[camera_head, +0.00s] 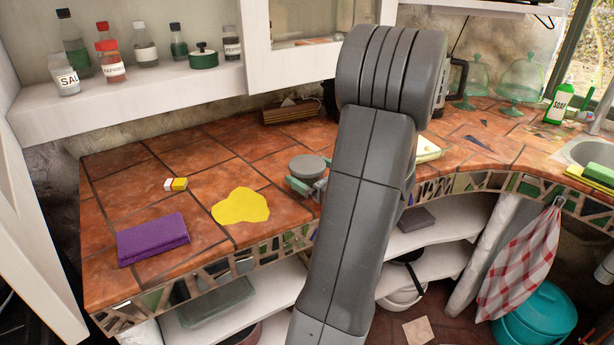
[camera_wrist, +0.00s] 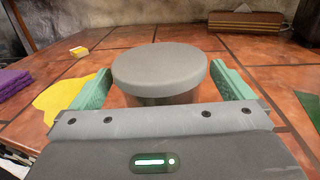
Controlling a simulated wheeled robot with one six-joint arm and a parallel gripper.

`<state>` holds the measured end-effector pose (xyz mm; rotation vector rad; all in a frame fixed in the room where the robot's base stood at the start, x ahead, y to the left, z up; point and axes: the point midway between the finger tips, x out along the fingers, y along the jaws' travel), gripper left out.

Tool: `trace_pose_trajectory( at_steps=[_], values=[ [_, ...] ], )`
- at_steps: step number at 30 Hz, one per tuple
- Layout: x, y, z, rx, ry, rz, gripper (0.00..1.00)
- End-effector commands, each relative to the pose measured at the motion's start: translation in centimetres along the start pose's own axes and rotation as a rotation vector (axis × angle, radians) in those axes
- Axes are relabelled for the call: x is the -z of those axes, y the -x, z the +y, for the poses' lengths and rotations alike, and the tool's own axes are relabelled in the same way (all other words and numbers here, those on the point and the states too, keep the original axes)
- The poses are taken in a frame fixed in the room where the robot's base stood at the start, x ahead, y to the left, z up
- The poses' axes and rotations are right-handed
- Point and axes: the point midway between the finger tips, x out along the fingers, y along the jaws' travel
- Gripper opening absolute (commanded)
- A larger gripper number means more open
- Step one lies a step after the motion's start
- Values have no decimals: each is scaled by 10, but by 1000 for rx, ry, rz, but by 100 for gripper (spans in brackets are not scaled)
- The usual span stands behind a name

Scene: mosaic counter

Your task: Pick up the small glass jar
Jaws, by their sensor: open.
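The small glass jar with a grey round lid (camera_wrist: 160,68) stands upright on the tiled counter in the wrist view. Its body below the lid is mostly hidden behind my gripper. My gripper (camera_wrist: 165,88) is open, with one green finger on each side of the jar. A gap shows between the lid and the right finger; at the left finger I cannot tell whether they touch.
A yellow flat patch (camera_head: 240,206), a purple cloth (camera_head: 153,239) and a small white and yellow block (camera_head: 176,184) lie left of the jar. A brown slatted holder (camera_head: 290,111) stands behind. Tiles between these are bare. A shelf with several bottles (camera_head: 145,45) overhangs the back left.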

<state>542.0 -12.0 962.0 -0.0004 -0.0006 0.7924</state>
Motion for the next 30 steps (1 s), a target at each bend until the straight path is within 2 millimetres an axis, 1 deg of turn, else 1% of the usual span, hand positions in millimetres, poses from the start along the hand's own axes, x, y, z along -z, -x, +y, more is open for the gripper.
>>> trace_pose_trajectory(
  at_steps=[1, 4, 7, 12, 13, 17, 18, 20, 21, 27, 30],
  values=[
    [0, -7, 1, -3, 0, 1, 100],
    [0, -16, 1, -1, -1, 0, 100],
    [0, -19, 0, 0, -1, 1, 100],
    [0, -19, 0, 1, -1, 1, 100],
    [0, -19, 0, 1, -1, 1, 98],
    [0, -19, 0, 1, -1, 1, 72],
    [0, -19, 0, 1, -1, 1, 65],
    [0, -19, 0, 1, -1, 1, 53],
    [0, -19, 0, 1, 0, 0, 50],
    [-1, -19, 0, 1, 0, 0, 50],
    [-8, -19, 0, 1, 3, -1, 50]
  ],
)
